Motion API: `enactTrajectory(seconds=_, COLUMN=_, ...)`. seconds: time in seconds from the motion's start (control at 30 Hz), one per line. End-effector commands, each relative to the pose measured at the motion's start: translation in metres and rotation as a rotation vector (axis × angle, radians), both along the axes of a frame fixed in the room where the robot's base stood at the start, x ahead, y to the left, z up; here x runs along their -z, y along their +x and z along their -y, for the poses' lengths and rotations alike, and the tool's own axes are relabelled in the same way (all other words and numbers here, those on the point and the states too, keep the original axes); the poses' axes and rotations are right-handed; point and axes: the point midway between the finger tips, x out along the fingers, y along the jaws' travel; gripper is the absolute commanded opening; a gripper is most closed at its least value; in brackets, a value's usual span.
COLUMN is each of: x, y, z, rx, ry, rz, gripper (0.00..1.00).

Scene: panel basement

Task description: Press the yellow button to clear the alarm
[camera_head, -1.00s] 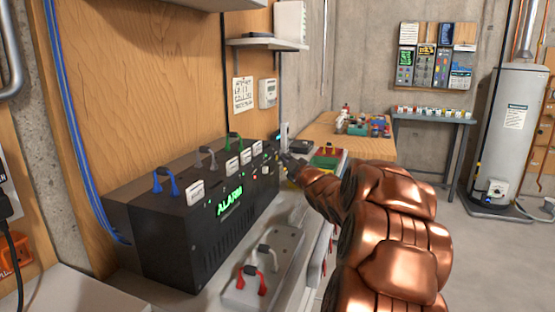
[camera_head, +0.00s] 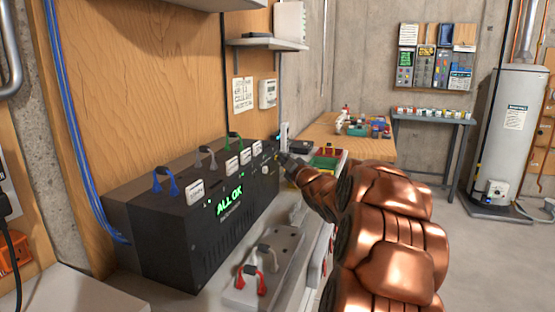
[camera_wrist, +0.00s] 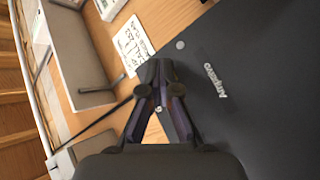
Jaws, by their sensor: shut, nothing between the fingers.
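The black alarm panel (camera_head: 165,245) stands on the bench at the left, and its green display (camera_head: 229,201) reads "ALL OK". Blue, grey and green handles stick up from its top. My gripper (camera_head: 281,158) is at the far right end of the panel's front face, close to it. In the wrist view my gripper (camera_wrist: 160,70) has its fingertips together with nothing held, beside the dark panel (camera_wrist: 240,80). I cannot make out the yellow button; the gripper's end is at that part of the panel. Whether the fingertips touch the panel cannot be told.
A grey block with red and grey handles (camera_head: 262,270) lies on the bench in front of the panel. A shelf (camera_head: 265,43) hangs on the wooden wall. A wooden table (camera_head: 325,127) with small items stands behind. A water heater (camera_head: 503,130) stands at the right, with clear floor before it.

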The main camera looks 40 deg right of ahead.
Motion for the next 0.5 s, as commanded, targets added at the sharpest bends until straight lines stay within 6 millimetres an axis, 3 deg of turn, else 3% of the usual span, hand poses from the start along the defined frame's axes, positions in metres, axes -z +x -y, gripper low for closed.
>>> enactTrajectory(seconds=0.5, x=-0.001, y=-0.012, z=0.006, rx=0.0, ry=0.0, rz=0.0, gripper=0.0)
